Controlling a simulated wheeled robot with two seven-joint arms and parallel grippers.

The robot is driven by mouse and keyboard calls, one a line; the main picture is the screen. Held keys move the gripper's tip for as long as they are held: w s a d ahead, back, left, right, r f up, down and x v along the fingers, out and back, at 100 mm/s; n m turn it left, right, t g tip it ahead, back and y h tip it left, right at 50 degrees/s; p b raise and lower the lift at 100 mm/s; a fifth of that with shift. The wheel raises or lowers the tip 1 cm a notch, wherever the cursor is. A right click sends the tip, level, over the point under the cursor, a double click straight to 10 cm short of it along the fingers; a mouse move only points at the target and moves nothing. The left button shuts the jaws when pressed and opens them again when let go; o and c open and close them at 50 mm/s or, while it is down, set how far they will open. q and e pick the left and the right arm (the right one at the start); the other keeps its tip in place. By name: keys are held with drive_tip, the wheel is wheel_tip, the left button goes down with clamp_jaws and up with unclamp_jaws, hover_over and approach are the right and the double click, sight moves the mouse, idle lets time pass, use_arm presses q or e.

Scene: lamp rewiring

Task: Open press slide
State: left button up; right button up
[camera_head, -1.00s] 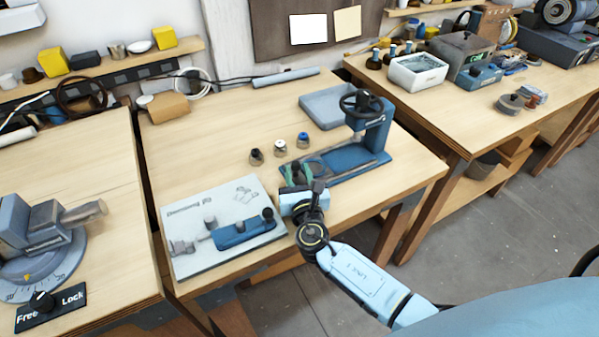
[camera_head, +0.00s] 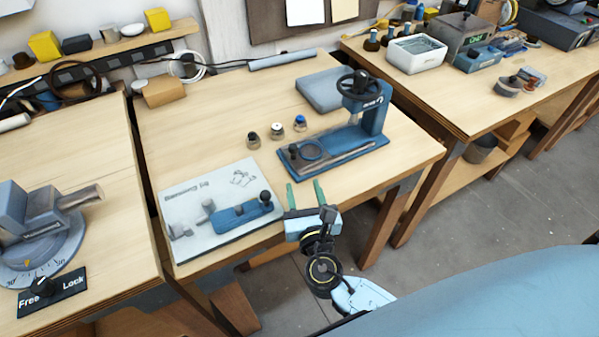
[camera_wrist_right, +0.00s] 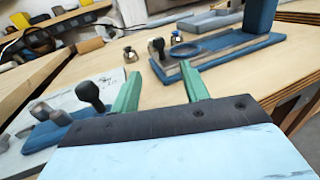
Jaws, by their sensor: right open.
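The blue press (camera_head: 365,125) stands on the middle table, with a black handwheel on top. Its slide (camera_head: 309,152), with a ring and a dark knob, sits at the left end of the press's long base. The slide also shows in the right wrist view (camera_wrist_right: 185,51), ahead of the fingers. My right gripper (camera_head: 304,192) is open and empty at the table's front edge, nearer me than the slide and apart from it. Its two green fingers also show in the right wrist view (camera_wrist_right: 162,88). My left gripper is not in view.
A white board (camera_head: 180,240) with a blue fixture and knobs lies left of my right gripper. Bare tabletop lies between gripper and press.

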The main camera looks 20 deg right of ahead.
drive_tip(key=shift+v, duration=1.25)
drive_tip(key=shift+d, duration=0.1)
